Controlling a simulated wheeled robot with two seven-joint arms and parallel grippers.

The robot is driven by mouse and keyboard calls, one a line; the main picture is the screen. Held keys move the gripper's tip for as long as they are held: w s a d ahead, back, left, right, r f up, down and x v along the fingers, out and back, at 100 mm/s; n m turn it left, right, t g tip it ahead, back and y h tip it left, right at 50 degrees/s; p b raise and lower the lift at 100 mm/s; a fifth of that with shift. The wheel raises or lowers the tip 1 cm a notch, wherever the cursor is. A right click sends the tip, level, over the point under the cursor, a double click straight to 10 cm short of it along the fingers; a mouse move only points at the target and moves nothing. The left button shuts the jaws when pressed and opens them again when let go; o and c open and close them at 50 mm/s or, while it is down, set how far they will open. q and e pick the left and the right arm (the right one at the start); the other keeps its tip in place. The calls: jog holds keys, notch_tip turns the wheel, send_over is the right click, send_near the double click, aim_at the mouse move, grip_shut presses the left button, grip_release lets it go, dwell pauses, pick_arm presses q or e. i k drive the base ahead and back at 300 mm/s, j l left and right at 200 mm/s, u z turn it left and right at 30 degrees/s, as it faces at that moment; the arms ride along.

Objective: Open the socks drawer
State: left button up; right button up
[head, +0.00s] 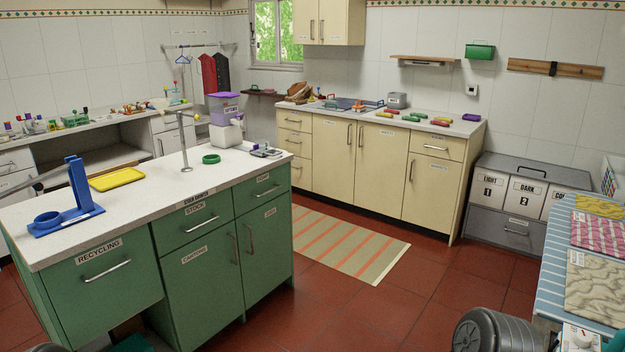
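No drawer label that I can read says socks. A grey drawer (501,230) with a handle and a small unreadable label sits shut under the laundry bins at the right. The cream cabinet has shut drawers: one at its right end (436,147) and a stack at its left end (295,123), with labels too small to read. The green island has a shut drawer marked stock (192,219), a shut drawer to its right (262,188) and a front marked recycling (105,265). Neither of my grippers is in view.
White bins marked light (489,187) and dark (525,193) stand above the grey drawer. A striped rug (345,243) lies on the red floor. A table with folded cloths (597,285) and a dark grey round bin (497,333) stand at the lower right. Floor between is clear.

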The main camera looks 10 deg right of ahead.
aim_at(451, 147)
jog(key=i+l+z, duration=0.2)
jog(key=i, duration=0.3)
jog(key=i+z, duration=0.2)
jog(key=i, duration=0.35)
jog(key=i+j+z, duration=0.25)
jog(key=i, duration=0.25)
jog(key=i+z, duration=0.2)
jog(key=i, duration=0.3)
jog(key=i+j+z, duration=0.2)
jog(key=i, duration=0.3)
jog(key=i+l, duration=0.1)
jog(key=i, duration=0.55)
jog(key=i+l, duration=0.1)
jog(key=i, duration=0.5)
jog(key=i+l+u, duration=0.2)
jog(key=i+l, duration=0.25)
jog(key=i+l+u, duration=0.2)
jog(key=i+l, duration=0.3)
jog(key=i+l+u, duration=0.2)
jog(key=i+l, duration=0.2)
jog(key=l, duration=0.25)
